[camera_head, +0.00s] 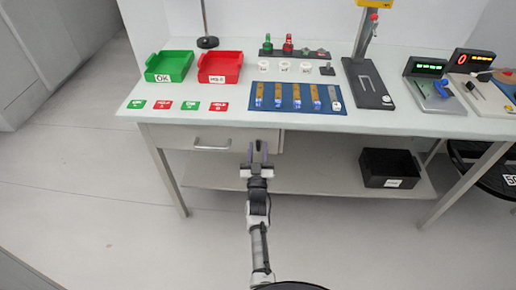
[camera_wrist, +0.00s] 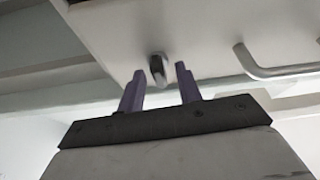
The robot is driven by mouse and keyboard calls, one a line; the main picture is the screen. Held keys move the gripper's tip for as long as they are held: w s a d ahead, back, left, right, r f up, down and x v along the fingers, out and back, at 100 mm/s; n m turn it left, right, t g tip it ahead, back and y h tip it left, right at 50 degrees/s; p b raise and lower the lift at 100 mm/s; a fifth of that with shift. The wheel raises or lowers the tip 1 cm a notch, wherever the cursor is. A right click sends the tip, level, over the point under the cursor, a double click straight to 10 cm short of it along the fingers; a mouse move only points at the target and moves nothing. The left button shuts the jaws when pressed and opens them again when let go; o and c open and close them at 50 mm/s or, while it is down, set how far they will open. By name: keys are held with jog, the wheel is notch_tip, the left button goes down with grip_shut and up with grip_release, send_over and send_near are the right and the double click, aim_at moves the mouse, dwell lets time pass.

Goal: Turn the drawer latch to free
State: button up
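The drawer (camera_head: 187,138) sits under the tabletop at the left, its front closed, with a bar handle (camera_head: 211,147).
A green tray (camera_head: 150,76) and a red tray (camera_head: 203,79) stand on the white table (camera_head: 230,118). A black bin (camera_head: 410,181) stands on the lower shelf at the right. The floor in front is clear.

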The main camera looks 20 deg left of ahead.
jog(key=c, duration=0.7)
jog(key=shift+m+t+h+b, duration=0.35)
jog(key=shift+m+h, duration=0.15)
jog(key=shift+m, duration=0.5)
jog(key=shift+c, duration=0.2)
jog(key=o, duration=0.7)
jog(key=shift+o, duration=0.2)
